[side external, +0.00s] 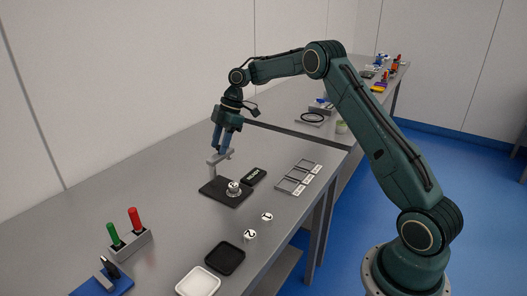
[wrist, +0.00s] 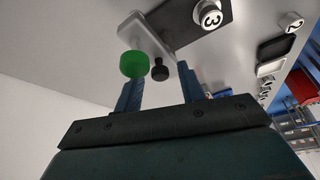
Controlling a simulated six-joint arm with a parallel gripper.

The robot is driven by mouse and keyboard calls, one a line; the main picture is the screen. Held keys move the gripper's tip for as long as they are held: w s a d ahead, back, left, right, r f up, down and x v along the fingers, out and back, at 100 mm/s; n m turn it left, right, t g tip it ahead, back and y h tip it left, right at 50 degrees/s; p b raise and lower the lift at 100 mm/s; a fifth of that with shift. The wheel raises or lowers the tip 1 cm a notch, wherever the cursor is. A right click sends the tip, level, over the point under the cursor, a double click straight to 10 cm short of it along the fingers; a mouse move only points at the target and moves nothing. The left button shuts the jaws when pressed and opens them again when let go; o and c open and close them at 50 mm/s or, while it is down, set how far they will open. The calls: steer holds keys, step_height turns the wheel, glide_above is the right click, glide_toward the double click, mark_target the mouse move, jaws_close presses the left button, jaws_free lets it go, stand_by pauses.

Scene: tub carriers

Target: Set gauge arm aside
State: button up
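The gauge arm (side external: 219,158) is a light grey bar on an upright post at the back left of a dark base plate (side external: 216,192). In the wrist view the bar (wrist: 143,33) carries a green round knob (wrist: 132,64) and a small black knob (wrist: 159,70). A white weight marked 3 (side external: 234,187) sits on the plate, and it also shows in the wrist view (wrist: 208,15). My gripper (side external: 224,150) points down right at the bar. In the wrist view its blue fingers (wrist: 161,80) stand apart, with the black knob between them and the green knob overlapping the left finger. Contact cannot be made out.
A black sign (side external: 254,177) and grey labelled frames (side external: 298,178) lie right of the plate. Discs marked 1 (side external: 267,216) and 2 (side external: 250,235), a black tray (side external: 225,258) and a white tray (side external: 198,282) are nearer. A holder (side external: 132,243) has green and red pegs. The back-left table is clear.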

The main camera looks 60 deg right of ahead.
mark_target(229, 151)
steer(key=shift+r, duration=0.1)
steer(key=v, duration=0.7)
stand_by(0.4)
steer(key=shift+d+r, duration=0.1)
steer(key=shift+d, duration=0.05)
stand_by(0.3)
steer(key=s+a+r+m+t+h, duration=0.15)
steer(key=s+a+r+m, duration=0.55)
steer(key=s+a+r, duration=0.75)
steer(key=s+f+m+t+h, duration=0.1)
steer(key=s+f+m, duration=0.2)
steer(key=s, duration=0.9)
steer(key=s+f+m+t+h, duration=0.1)
steer(key=s+f+m, duration=0.2)
steer(key=s, duration=0.9)
steer(key=shift+d+f+m, duration=0.2)
steer(key=shift+f+m, duration=0.1)
steer(key=shift+f, duration=0.35)
